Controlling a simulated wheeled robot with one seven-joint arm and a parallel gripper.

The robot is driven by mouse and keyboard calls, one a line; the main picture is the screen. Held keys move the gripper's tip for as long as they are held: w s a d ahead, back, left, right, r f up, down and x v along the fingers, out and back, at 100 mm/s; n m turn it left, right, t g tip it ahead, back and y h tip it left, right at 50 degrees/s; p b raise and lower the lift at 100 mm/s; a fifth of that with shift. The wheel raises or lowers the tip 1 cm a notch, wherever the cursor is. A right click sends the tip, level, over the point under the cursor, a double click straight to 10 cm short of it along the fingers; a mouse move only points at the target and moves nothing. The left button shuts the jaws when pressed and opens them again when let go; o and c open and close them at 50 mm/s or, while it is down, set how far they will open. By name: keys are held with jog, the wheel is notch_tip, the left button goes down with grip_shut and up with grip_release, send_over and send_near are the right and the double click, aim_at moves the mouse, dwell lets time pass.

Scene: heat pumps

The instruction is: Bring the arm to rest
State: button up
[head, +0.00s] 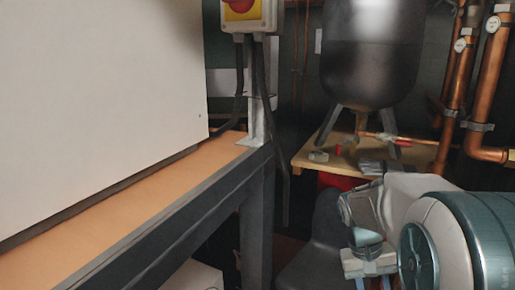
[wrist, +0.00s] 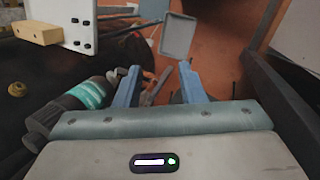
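My arm (head: 440,235) fills the lower right of the head view, folded low beside the bench. My gripper (wrist: 158,85) shows in the wrist view with its two blue-grey fingers apart and nothing between them. In the head view the fingertips cannot be made out clearly. The gripper appears to hang in free space above the floor, touching nothing that I can see.
A bench (head: 130,215) with a dark frame carries a large white box (head: 95,105) at left. A switch box (head: 250,14) with a red and yellow knob stands at its end. A dark tank (head: 370,60) stands on a wooden shelf (head: 305,157); copper pipes (head: 480,95) run at right.

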jog(key=s+a+r+n+t+y+p, duration=0.1)
jog(key=s+a+r+t+y+p, duration=0.2)
jog(key=s+a+r+t+p, duration=0.2)
jog(key=s+a+r, duration=0.3)
jog(key=s+a, duration=0.2)
jog(key=shift+s+a+n+p, duration=0.3)
jog(key=shift+s+a+n, duration=0.05)
jog(key=shift+a+n, duration=0.05)
jog(key=shift+r, duration=0.1)
